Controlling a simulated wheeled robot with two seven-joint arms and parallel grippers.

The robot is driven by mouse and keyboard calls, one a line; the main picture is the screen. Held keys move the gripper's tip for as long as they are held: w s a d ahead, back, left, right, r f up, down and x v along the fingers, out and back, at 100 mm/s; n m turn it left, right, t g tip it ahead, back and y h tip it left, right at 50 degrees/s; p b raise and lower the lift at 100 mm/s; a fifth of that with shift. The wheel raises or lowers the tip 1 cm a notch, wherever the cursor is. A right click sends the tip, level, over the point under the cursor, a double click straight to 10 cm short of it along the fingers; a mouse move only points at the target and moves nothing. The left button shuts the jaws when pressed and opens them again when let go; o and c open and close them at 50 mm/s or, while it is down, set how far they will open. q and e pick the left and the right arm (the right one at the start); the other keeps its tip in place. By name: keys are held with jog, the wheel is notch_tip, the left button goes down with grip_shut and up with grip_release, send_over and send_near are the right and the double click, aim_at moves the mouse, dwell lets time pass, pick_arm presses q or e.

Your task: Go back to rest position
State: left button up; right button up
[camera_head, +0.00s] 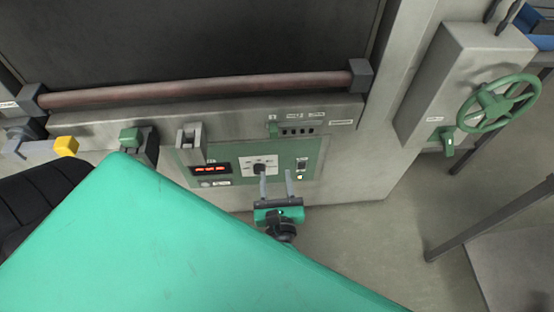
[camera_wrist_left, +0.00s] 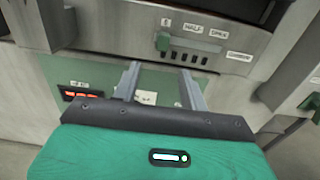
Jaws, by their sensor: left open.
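My left gripper (camera_head: 275,175) is open and empty, its two grey fingers apart. I cannot tell whether the fingertips touch the panel. My right gripper is not in view.
An oven door with a reddish handle bar (camera_head: 200,88) spans the top. A green slider (camera_head: 272,128) is above the panel. A green handwheel (camera_head: 498,103) is at the right on a grey box. Grey table legs (camera_head: 490,220) stand at the right, with bare floor (camera_head: 395,245) beside them.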

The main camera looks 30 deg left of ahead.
pick_arm(q)
jog(key=w+d+f+m+t+h, duration=0.1)
jog(key=d+f+m+h, duration=0.3)
jog(key=f+m, duration=0.65)
jog(key=d+f+m+h, duration=0.3)
jog(key=f+m+h, duration=0.2)
jog(key=f+m, duration=0.55)
jog(key=s+f+m+g+h, duration=0.2)
jog(key=s+f+m, duration=0.3)
jog(key=f, duration=0.4)
jog(key=s+f+m+g+h, duration=0.1)
jog(key=s+f+m+g, duration=0.15)
jog(key=f+m, duration=0.5)
jog(key=s+a+f+m+g+y, duration=0.1)
jog(key=s+a+f+m+g, duration=0.4)
jog(key=s+f, duration=0.4)
jog(key=s+a+f+m+g+y, duration=0.1)
jog(key=s+a+f+m+g, duration=0.4)
jog(key=s, duration=1)
jog(key=a+f+m, duration=0.2)
jog(key=a+f, duration=0.2)
jog(key=f, duration=0.1)
jog(key=shift+s+f, duration=0.15)
jog(key=shift+f, duration=0.15)
jog(key=shift+g, duration=0.25)
